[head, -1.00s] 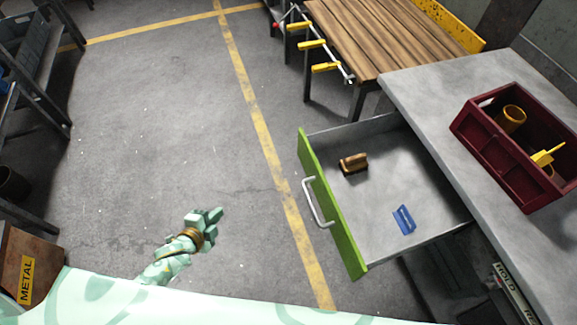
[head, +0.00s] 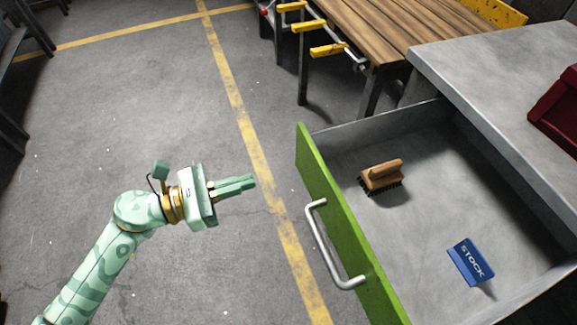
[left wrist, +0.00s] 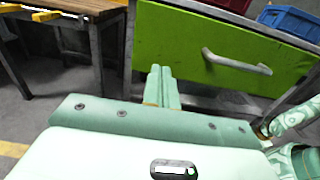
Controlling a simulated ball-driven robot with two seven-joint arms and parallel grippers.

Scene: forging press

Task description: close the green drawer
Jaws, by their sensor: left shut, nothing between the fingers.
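The green drawer (head: 345,235) stands pulled out from the grey workbench, with a silver bar handle (head: 335,250) on its front. In the left wrist view the green front (left wrist: 185,45) and its handle (left wrist: 236,62) face me. Inside the drawer lie a wooden brush (head: 381,176) and a blue STOCK sign (head: 471,262). My left gripper (head: 252,182) is shut and empty, in front of the drawer and to the left of the handle, apart from the front in the head view. Its fingertips (left wrist: 161,72) also show in the left wrist view. My right gripper is not clearly seen.
The grey benchtop (head: 480,60) reaches over the drawer, with a dark red crate (head: 560,115) on it. A wooden table (head: 385,30) with yellow-handled clamps (head: 328,50) stands behind the drawer. The floor left of the drawer is open, with yellow lines.

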